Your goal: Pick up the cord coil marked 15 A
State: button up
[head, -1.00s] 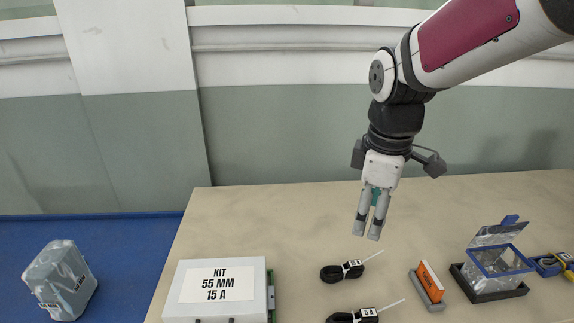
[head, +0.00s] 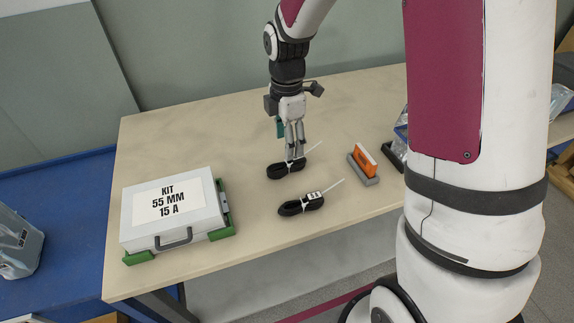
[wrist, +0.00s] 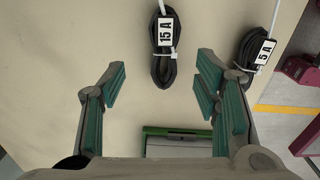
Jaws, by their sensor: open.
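The cord coil marked 15 A (wrist: 163,68) is black, with a white tag and a pale tie, and lies flat on the table. In the head view it is the farther coil (head: 283,171), below my fingertips. My gripper (head: 295,152) points down over it. In the wrist view my gripper (wrist: 157,82) is open and empty, with green-padded fingers apart and the coil in the upper middle, partly beyond the fingertips. The second black coil (wrist: 244,75), tagged 5 A, lies to the right there; in the head view it is the nearer coil (head: 290,208).
A white case (head: 205,181) labelled KIT 55 MM 15 A lies at the table's left, with green edges. An orange block (head: 366,153) stands in a grey holder (head: 363,174) to the right. A blue surface (head: 60,185) adjoins at left. The back left of the table (head: 190,135) is clear.

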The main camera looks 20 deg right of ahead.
aim_at(288, 162)
jog(key=shift+s+f, duration=0.15)
jog(key=shift+f, duration=1.45)
jog(key=shift+s+f, duration=0.15)
jog(key=shift+f, duration=1.4)
grip_shut()
jog(key=shift+r, duration=0.15)
